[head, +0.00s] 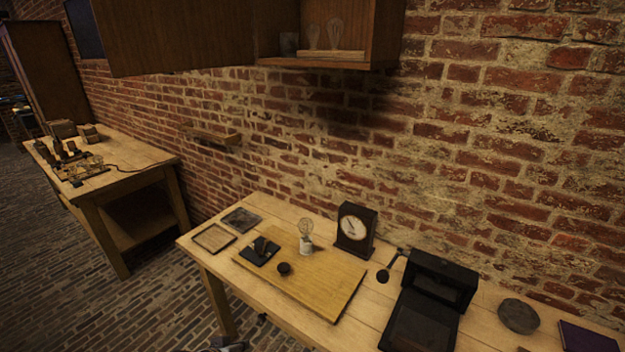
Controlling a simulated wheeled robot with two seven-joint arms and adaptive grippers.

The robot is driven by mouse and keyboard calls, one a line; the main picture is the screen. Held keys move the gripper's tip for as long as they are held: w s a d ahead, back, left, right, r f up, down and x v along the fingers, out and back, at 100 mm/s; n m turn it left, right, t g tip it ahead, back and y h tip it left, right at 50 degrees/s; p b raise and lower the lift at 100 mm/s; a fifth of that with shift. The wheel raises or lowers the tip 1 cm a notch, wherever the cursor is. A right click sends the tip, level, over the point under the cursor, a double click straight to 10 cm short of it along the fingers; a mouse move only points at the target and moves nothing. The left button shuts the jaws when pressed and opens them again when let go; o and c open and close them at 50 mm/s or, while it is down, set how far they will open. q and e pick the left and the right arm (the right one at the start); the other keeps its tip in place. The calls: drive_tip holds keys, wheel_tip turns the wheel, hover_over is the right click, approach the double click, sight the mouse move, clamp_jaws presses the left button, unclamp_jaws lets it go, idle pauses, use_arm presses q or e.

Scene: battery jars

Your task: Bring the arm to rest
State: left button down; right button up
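A small grey and pale part, apparently the top of my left gripper (228,346), shows at the bottom edge, below and in front of the workbench (262,205). Most of it is cut off by the frame, so its fingers cannot be read. My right gripper cannot be made out. On the bench, a wooden board (325,284) carries a bulb on a white base (305,238), a small dark round knob-like piece (284,268) and a black plate with a switch-like part (260,250).
A dark clock (355,228), a black cranked device (440,278), a round grey disc (518,316) and a purple book (588,338) stand along the bench. A wooden tray (213,238) and a slate (240,219) lie left. An open cabinet (384,35) hangs above. Another table (140,155) stands left.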

use_arm(q)
drive_tip(key=shift+s+a+r+m+g+y, duration=1.3)
drive_tip(key=shift+s+a+g, duration=0.55)
drive_tip(key=shift+s, duration=3.55)
drive_tip(key=s+f+g, duration=0.1)
drive_tip(key=s+f, duration=0.2)
drive_tip(key=f, duration=3.1)
drive_tip(key=s+a+f, duration=0.2)
drive_tip(key=s+f, duration=0.7)
drive_tip(key=s, duration=0.2)
drive_tip(key=s+a+f+g, duration=0.1)
drive_tip(key=s+a+f, duration=0.1)
drive_tip(key=s+f, duration=0.8)
drive_tip(key=shift+s+a+m, duration=0.15)
drive_tip(key=shift+s+m, duration=0.15)
drive_tip(key=shift+s, duration=0.2)
